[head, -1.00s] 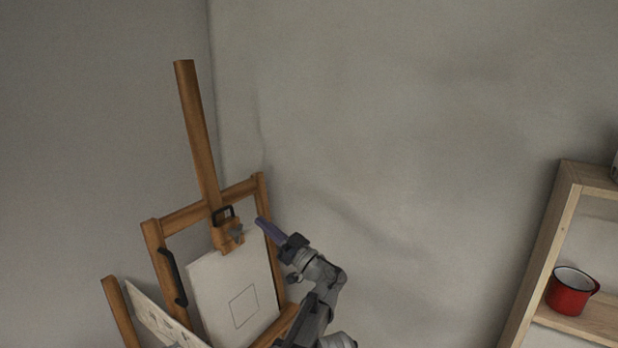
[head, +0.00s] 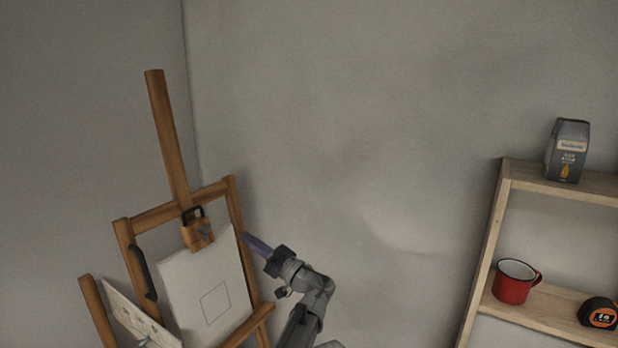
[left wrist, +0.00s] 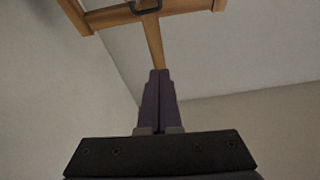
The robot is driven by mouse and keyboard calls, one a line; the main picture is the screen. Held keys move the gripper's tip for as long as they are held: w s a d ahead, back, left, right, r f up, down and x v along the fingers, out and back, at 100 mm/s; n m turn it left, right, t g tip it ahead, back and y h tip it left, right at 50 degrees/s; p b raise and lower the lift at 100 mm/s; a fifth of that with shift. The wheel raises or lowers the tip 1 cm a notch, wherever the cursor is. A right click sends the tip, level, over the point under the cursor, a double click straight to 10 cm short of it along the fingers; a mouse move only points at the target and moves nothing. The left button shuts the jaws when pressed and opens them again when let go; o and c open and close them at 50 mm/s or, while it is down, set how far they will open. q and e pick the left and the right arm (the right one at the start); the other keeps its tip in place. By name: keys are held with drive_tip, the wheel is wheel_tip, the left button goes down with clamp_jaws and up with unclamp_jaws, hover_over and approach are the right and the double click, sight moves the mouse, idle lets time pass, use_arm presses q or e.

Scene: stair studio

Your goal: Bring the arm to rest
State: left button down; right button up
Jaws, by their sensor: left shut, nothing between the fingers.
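My left gripper (head: 257,245) is raised in front of the wall, just right of the upper right edge of the white canvas in the head view. Its purple fingers are closed together with nothing between them. In the left wrist view the gripper (left wrist: 159,75) also shows shut, with the easel's wood beyond the fingertips. My left arm reaches up from the bottom of the head view. My right gripper is not in view.
A wooden easel (head: 163,130) holds the white canvas (head: 190,285) with a drawn square. At right, a wooden shelf (head: 487,262) bears a red mug (head: 512,284), a black tape measure (head: 598,313) and a grey carton (head: 567,150). Bare wall lies between easel and shelf.

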use_arm(q)
drive_tip(key=s+a+f+m+g+h, duration=0.4)
drive_tip(key=s+f, duration=0.3)
drive_tip(key=f, duration=0.4)
drive_tip(key=s+a+f+m+g+h, duration=0.1)
drive_tip(key=s+a+f+g+h, duration=0.3)
drive_tip(key=s+a+f+h, duration=0.5)
drive_tip(key=s+d+f+m+g+h+b, duration=0.1)
drive_tip(key=s+d+f+m+h+b, duration=0.1)
drive_tip(key=s+d+f+m+b, duration=0.3)
drive_tip(key=s+d+f+m+g+h+b, duration=0.2)
drive_tip(key=s+d+f+m+b, duration=0.2)
drive_tip(key=s+d+f, duration=0.5)
drive_tip(key=d+f+b, duration=0.1)
drive_tip(key=d+f, duration=0.4)
drive_tip(key=d, duration=0.2)
drive_tip(key=shift+s+d+f+m, duration=0.2)
drive_tip(key=shift+d+f+m, duration=0.05)
drive_tip(key=shift+d+m, duration=0.15)
drive_tip(key=c, duration=1.6)
unclamp_jaws()
